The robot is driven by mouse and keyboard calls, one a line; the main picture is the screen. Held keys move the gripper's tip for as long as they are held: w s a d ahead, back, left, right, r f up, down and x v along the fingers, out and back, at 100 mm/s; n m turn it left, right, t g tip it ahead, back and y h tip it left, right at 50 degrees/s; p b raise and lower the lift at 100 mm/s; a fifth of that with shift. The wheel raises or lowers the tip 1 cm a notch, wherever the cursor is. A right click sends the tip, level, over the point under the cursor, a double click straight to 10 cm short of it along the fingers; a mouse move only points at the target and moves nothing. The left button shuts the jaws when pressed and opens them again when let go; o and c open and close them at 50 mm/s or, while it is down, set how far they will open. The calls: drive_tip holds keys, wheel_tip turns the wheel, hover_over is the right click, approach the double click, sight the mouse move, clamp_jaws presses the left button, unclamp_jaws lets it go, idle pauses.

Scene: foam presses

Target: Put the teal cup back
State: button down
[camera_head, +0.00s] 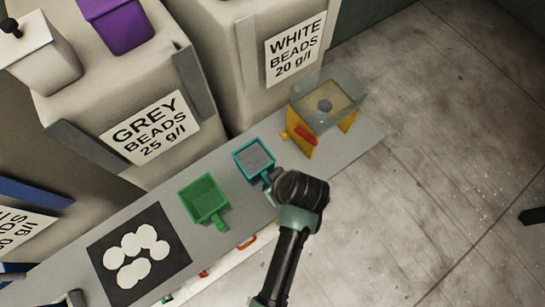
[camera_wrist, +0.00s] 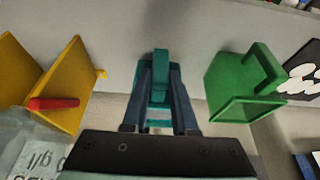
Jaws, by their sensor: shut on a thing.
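The teal cup (camera_head: 240,151) is square and open at the top, with a grey speckled fill inside. In the head view it is at the middle of the grey shelf (camera_head: 226,233), between the green cup and the yellow stand. My gripper (camera_head: 270,181) reaches it from the lower right and is shut on its handle. In the wrist view the teal handle (camera_wrist: 160,62) sits between the two fingers of my gripper (camera_wrist: 160,78); most of the cup is hidden there. I cannot tell whether the cup touches the shelf.
A green cup (camera_head: 205,197) stands left of the teal cup. A black mat (camera_head: 105,262) with several white discs lies farther left. A yellow stand (camera_head: 299,140) with a clear hopper (camera_head: 343,83) and red lever (camera_head: 305,135) stands right. Grey-bead and white-bead bins rise behind the shelf.

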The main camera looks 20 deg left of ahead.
drive_tip(key=shift+f, duration=1.4)
drive_tip(key=shift+f, duration=0.15)
drive_tip(key=c, duration=0.7)
unclamp_jaws()
